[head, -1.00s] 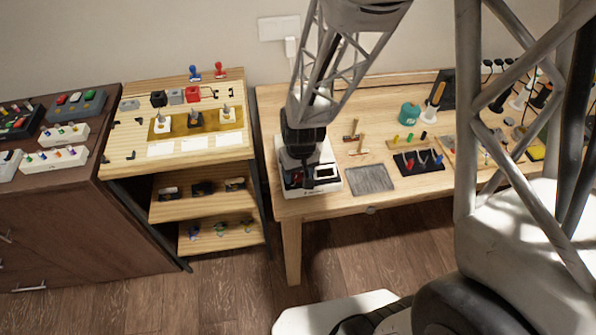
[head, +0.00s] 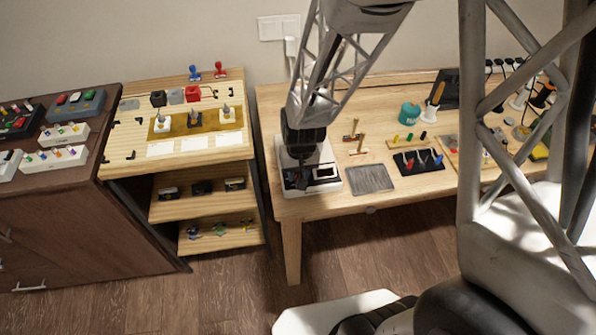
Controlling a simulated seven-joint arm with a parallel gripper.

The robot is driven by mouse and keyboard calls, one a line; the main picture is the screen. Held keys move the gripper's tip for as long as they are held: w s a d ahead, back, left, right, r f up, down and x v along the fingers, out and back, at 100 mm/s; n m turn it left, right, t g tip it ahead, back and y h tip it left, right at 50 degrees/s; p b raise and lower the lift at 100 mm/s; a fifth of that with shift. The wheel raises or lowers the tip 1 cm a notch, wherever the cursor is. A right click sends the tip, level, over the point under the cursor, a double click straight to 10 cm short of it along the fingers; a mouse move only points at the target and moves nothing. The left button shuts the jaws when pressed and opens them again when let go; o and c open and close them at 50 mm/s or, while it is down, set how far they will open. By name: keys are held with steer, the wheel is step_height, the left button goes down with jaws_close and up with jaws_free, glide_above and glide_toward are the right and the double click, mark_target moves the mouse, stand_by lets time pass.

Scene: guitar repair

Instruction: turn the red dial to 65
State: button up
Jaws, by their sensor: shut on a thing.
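A white box-shaped device (head: 325,186) with a dark front panel stands at the left end of the wooden table. A small light display (head: 325,172) shows on its panel, but its reading is too small to make out. My gripper (head: 302,184) points down at the left part of the panel. It is shut on what seems to be the red dial, which the fingers and wrist hide. No red of the dial shows, so its setting cannot be told.
A grey mat (head: 370,179) lies just right of the device, with a black tool holder (head: 419,161) beyond it. Small wooden-handled tools (head: 357,144) stand behind the mat. A wooden shelf unit (head: 180,88) is to the left, across a gap.

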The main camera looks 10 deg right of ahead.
steer(key=m, duration=1.1)
steer(key=shift+s+t, duration=0.1)
steer(key=shift+t, duration=0.2)
steer(key=m, duration=1.1)
steer(key=shift+a+h, duration=0.1)
steer(key=shift+h, duration=0.3)
steer(key=o, duration=0.9)
steer(key=shift+r, duration=0.1)
